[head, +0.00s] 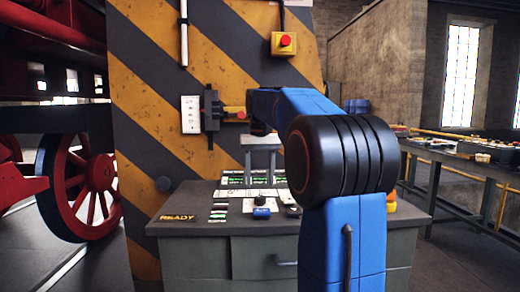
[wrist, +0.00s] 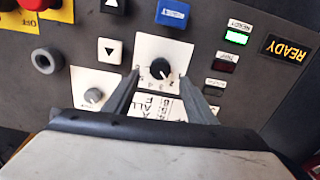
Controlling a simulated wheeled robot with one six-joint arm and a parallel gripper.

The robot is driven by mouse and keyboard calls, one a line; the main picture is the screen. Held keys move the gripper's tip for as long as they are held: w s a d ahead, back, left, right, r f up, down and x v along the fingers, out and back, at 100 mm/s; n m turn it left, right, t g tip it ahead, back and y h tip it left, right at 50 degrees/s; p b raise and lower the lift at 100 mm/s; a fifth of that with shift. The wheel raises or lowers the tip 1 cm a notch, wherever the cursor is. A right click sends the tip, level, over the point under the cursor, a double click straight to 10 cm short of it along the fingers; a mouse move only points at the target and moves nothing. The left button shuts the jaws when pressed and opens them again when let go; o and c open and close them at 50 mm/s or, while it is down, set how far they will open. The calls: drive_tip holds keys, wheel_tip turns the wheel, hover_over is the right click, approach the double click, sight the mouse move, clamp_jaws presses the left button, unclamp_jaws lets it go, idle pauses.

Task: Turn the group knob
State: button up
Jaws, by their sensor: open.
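A black selector knob (wrist: 159,68) with a white pointer line sits on a white plate on the console, between my fingertips in the wrist view; it also shows in the head view (head: 260,200). A smaller grey knob (wrist: 93,96) on its own white plate is to its left. Lettering is too small to tell which is the group knob. My gripper (wrist: 162,74) is open, with one finger on each side of the black knob and a gap to it. In the head view my gripper (head: 261,178) points down over the console; its height above the knob is unclear.
The grey console (head: 190,207) carries a blue RESET button (wrist: 173,13), an arrow button (wrist: 109,50), a round button (wrist: 46,60), a READY display (wrist: 287,48) and small lamps. A striped pillar (head: 150,120) rises behind, with a red stop button (head: 285,40).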

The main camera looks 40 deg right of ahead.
sight(260, 197)
wheel_tip(260, 197, up, 12)
idle(0.4)
drive_tip(key=shift+a+f, duration=0.1)
drive_tip(key=shift+f, duration=0.05)
idle(0.3)
